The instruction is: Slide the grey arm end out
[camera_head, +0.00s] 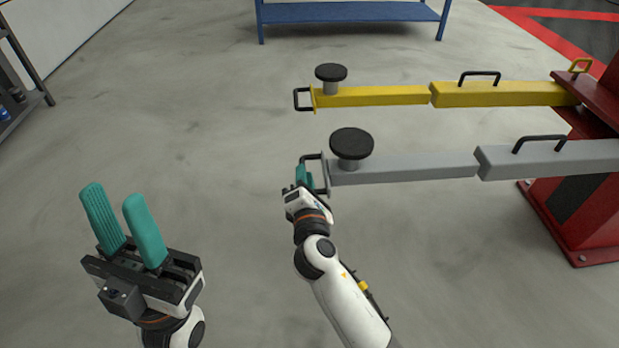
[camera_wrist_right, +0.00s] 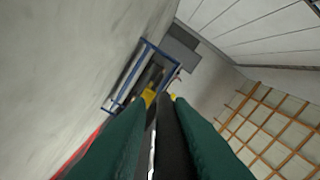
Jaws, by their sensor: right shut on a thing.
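The grey arm (camera_head: 400,168) runs leftward from the red lift post, with a thinner inner section coming out of a thicker outer sleeve (camera_head: 545,158). A round black pad (camera_head: 351,143) sits on its end. A black end handle (camera_head: 312,160) stands at its left tip. My right gripper (camera_head: 304,175) is at this handle, its teal fingers shut on it. In the right wrist view the teal fingers (camera_wrist_right: 160,135) close on a dark bar (camera_wrist_right: 172,140). My left gripper (camera_head: 122,225) is raised at the lower left, fingers apart and empty.
A yellow arm (camera_head: 375,96) with its own black pad (camera_head: 331,72) lies parallel behind the grey one. The red post (camera_head: 580,210) stands at the right. A blue bench (camera_head: 350,13) is at the back. The floor left of the grey arm is clear.

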